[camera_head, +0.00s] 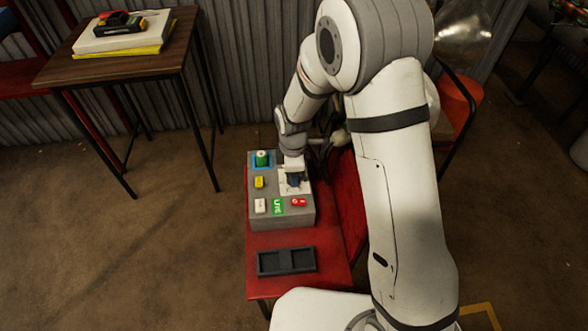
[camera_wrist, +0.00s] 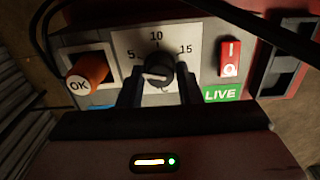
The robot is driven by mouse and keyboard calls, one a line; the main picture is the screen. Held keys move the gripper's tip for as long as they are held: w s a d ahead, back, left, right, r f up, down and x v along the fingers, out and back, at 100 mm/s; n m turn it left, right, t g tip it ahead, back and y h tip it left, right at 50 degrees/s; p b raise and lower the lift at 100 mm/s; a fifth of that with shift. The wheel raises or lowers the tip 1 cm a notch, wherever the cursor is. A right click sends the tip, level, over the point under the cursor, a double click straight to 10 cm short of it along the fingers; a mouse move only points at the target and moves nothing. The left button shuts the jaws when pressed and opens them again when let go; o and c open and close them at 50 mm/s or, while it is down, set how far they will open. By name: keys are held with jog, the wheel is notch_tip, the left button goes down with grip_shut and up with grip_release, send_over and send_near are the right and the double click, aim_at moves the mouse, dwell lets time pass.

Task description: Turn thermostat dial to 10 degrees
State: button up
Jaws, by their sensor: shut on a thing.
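The thermostat dial (camera_wrist: 160,68) is a dark round knob on a white plate (camera_wrist: 122,42) printed with 5, 10 and 15. Its pale mark lies toward the left of the picture, a little below the 5 and away from the 10 at the top. My gripper (camera_wrist: 160,90) has one dark finger on each side of the dial and is shut on it. In the head view my gripper (camera_head: 294,180) is over the white plate on the grey control box (camera_head: 268,224), and it largely hides the dial.
An orange OK button (camera_wrist: 88,72) stands left of the dial; a red rocker switch (camera_wrist: 230,58) and green LIVE label (camera_wrist: 222,93) are right. The box sits on a red seat (camera_head: 262,244) with a black tray (camera_head: 286,261). A wooden table (camera_head: 125,65) stands back left.

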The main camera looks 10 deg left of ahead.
jog(key=m+p, duration=0.2)
jog(key=m, duration=0.5)
jog(key=shift+w+r, duration=0.1)
jog(key=m+p, duration=0.1)
jog(key=m, duration=0.3)
jog(key=shift+a, duration=0.1)
jog(key=shift+m, duration=1.8)
jog(key=shift+w+p, duration=0.1)
jog(key=shift+p, duration=0.2)
jog(key=o, duration=1)
jog(key=shift+c, duration=0.2)
notch_tip(320, 180, up, 8)
jog(key=shift+f+p, duration=0.15)
jog(key=shift+p, duration=0.9)
